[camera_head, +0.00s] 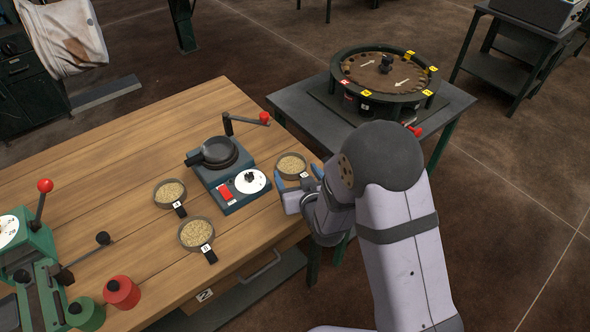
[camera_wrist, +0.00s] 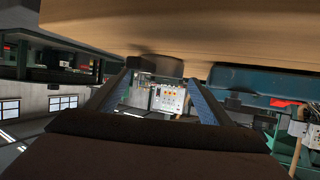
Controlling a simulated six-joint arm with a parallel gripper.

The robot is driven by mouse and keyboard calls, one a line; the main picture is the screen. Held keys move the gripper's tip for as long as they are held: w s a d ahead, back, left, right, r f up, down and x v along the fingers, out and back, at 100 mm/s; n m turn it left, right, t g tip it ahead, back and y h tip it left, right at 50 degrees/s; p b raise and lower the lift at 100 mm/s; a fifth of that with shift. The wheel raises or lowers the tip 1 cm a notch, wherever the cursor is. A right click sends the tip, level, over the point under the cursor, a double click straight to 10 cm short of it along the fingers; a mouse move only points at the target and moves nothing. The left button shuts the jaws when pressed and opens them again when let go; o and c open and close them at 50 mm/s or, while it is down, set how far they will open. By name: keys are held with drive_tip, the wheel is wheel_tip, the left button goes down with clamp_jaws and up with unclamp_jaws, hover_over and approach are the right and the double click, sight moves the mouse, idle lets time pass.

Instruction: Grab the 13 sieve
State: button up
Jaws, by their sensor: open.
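Three round sieves filled with pale grain, each with a short dark tagged handle, lie on the wooden table. One sieve (camera_head: 291,165) is at the table's right edge, another (camera_head: 170,193) is left of the blue-grey machine, and the third (camera_head: 196,233) is nearer the front. The tag numbers are too small to read surely, so I cannot tell which is 13. My gripper (camera_head: 298,181) is open at the right sieve's handle, its blue fingers on either side. In the wrist view, my fingers (camera_wrist: 160,78) frame a dark shape, likely that handle; contact is unclear.
The blue-grey machine (camera_head: 226,172), with a pan and red-knobbed lever, stands close left of my gripper. A round carousel (camera_head: 388,75) sits on a side table behind. Green equipment (camera_head: 32,249) and red and green weights (camera_head: 122,292) are at the left. Bare wood lies between.

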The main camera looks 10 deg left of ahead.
sight(289, 160)
drive_tip(key=shift+p+x, duration=0.7)
drive_tip(key=shift+x, duration=1.9)
drive_tip(key=shift+d, duration=0.1)
drive_tip(key=shift+c, duration=0.3)
drive_tip(key=c, duration=0.8)
